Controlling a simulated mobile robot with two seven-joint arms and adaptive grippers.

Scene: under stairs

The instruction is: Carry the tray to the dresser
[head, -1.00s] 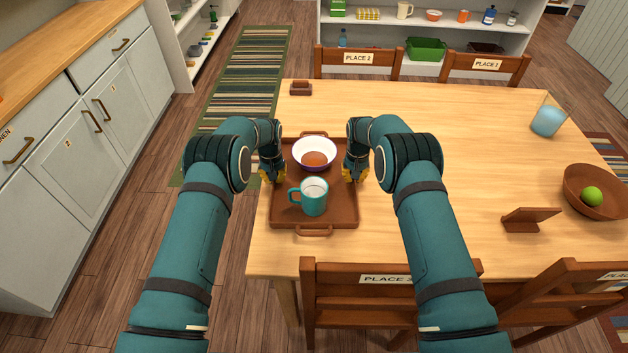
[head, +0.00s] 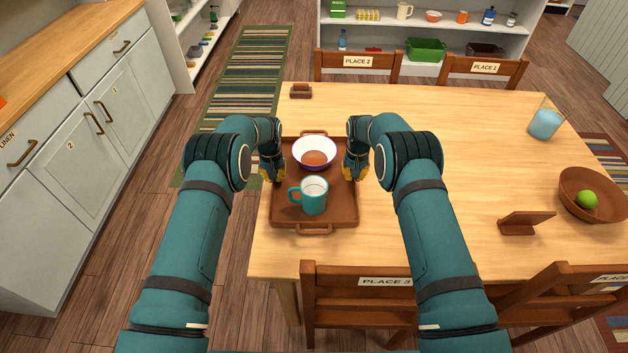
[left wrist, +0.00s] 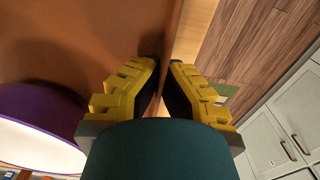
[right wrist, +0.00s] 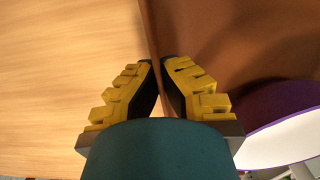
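My right gripper (head: 355,171) grips the right wall the same way, as the right wrist view (right wrist: 158,75) shows. I cannot tell if the tray is clear of the table.
The table (head: 440,150) holds a glass (head: 545,124), a bowl with a green fruit (head: 590,197) and a brown stand (head: 524,222). A chair (head: 365,300) is at the near side. Grey cabinets (head: 75,150) stand left, with open floor (head: 150,215) between.

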